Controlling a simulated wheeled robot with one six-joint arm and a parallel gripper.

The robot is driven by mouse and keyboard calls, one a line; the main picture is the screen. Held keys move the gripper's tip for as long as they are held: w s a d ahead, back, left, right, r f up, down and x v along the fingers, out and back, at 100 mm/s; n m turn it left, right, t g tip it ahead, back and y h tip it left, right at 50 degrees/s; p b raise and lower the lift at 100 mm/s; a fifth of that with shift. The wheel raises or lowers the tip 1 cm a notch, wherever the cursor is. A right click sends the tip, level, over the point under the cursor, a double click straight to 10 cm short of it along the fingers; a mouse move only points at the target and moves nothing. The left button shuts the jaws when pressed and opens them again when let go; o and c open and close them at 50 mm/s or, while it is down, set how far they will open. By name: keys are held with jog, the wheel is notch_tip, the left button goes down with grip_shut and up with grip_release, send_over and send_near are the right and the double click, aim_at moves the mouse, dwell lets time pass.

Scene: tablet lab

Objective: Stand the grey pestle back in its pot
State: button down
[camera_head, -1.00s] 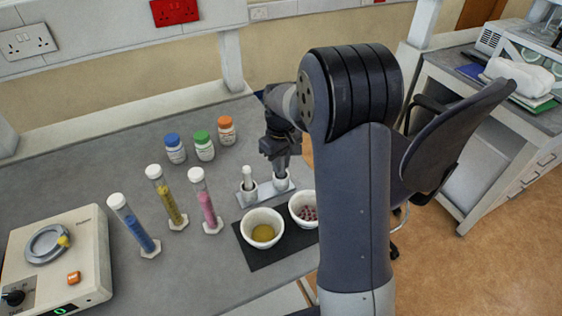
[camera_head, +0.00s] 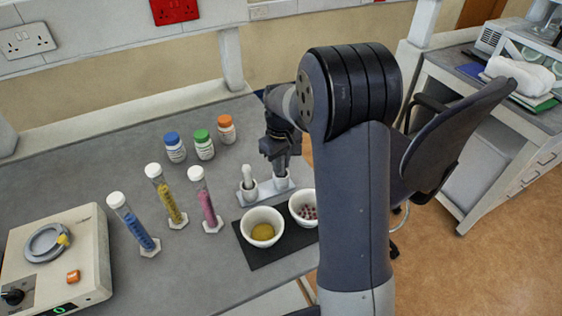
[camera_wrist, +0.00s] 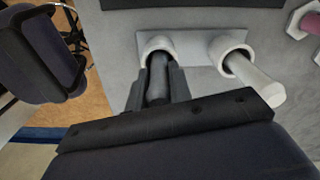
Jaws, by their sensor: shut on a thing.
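The grey pestle (camera_wrist: 158,78) is upright between the fingers of my gripper (camera_wrist: 158,90), which is shut on it. Its lower end is inside the mouth of the white pot (camera_wrist: 148,45) on the left in the wrist view; how deep it sits is hidden. In the head view this is the right-hand pot (camera_head: 279,184), with my gripper (camera_head: 281,160) just above it. The white pestle (camera_head: 247,176) stands in the neighbouring pot (camera_head: 248,194). Both pots share one pale base plate.
Two white bowls, one with yellow powder (camera_head: 262,226) and one with reddish pieces (camera_head: 303,207), stand on a dark mat (camera_head: 265,257) in front of the pots. Tubes with blue (camera_head: 135,227), yellow (camera_head: 168,200) and pink (camera_head: 206,202) contents stand to the left. Capped bottles (camera_head: 203,145) stand behind.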

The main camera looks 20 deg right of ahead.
jog(key=c, duration=1.2)
grip_release()
notch_tip(320, 180, up, 11)
jog(key=shift+f+b, duration=0.1)
jog(key=shift+b, duration=0.5)
jog(key=shift+f, duration=0.1)
notch_tip(320, 180, down, 11)
jog(key=shift+r+p, duration=0.2)
jog(key=shift+p, duration=0.4)
jog(key=shift+r, duration=0.3)
